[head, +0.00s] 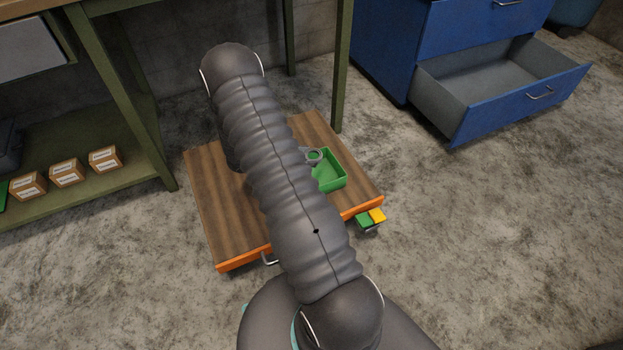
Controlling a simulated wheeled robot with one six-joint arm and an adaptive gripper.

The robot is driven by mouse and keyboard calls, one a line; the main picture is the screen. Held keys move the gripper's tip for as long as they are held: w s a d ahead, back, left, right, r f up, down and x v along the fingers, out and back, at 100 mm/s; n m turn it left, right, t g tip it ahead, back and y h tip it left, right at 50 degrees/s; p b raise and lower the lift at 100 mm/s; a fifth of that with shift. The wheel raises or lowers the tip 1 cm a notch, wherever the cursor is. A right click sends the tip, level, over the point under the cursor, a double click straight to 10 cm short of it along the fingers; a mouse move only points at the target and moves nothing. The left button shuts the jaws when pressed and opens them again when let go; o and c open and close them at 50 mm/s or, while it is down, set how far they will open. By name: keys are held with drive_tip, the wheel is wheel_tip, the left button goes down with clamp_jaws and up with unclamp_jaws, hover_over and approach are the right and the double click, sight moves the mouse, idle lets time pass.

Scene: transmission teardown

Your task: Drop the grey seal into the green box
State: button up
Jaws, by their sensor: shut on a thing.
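The green box (331,183) is a small open tray on the wooden top of a low cart, partly covered by my arm. The grey seal (314,156), a small ring, shows over the box's far left part, just right of my arm. My gripper (307,151) is mostly hidden behind my arm; only a small grey part shows at the ring, and it is shut on the seal. I cannot tell how high the seal is above the box.
The cart top (222,215) has an orange front edge and is bare at left. Green and yellow blocks (371,218) show beside its right front edge. A blue cabinet (400,50) has an open drawer (500,85). A green bench (120,90) stands at left with small boxes (67,172).

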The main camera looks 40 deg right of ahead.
drive_tip(key=shift+f+b, duration=0.7)
drive_tip(key=shift+f, duration=1.1)
drive_tip(key=o, duration=1.2)
drive_tip(key=v, duration=1.2)
drive_tip(key=shift+r, duration=0.15)
